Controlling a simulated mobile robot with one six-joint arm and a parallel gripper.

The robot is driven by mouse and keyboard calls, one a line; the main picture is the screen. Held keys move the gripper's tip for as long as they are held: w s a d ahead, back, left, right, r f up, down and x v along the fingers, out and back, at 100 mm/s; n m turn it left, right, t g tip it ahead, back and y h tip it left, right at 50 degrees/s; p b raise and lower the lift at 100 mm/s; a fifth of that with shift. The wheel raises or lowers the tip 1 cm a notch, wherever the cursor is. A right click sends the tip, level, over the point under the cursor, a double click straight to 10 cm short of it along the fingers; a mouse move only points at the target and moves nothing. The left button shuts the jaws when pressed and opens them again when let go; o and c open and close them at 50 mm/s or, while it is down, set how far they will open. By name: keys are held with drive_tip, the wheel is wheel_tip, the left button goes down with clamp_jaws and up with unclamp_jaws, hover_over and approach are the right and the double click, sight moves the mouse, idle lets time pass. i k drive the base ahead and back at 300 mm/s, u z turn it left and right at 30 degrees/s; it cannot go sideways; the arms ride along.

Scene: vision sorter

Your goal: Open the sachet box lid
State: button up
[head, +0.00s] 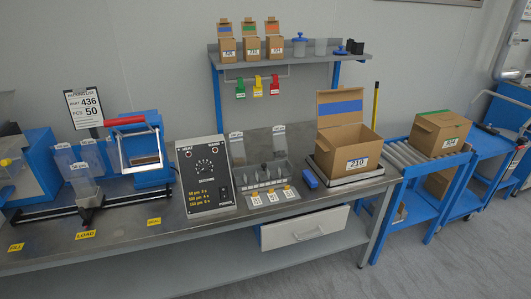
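No box in the head view is readably marked as the sachet box, so I cannot tell which one it is. A clear compartmented box (262,178) with several small pegs and white front labels sits mid-bench, with clear upright panels behind it. A brown carton (343,152) labelled 210 stands to its right on a scale, its blue-striped flap raised. Another brown carton (440,133), with a green stripe, looks closed on the roller table. My gripper is not in view.
A grey control box (206,176) with a dial stands left of the clear box. A blue sealer (140,150) with a red handle and a stand holding clear bags (84,185) are farther left. A shelf (290,58) holds small cartons and jars. The front bench strip is mostly clear.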

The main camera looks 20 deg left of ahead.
sight(264, 165)
drive_tip(key=i, duration=0.7)
drive_tip(key=z, duration=1.15)
drive_tip(key=k, duration=0.15)
drive_tip(key=u, duration=2.6)
drive_tip(key=k, duration=0.15)
drive_tip(key=u, duration=1.6)
drive_tip(key=i, duration=0.45)
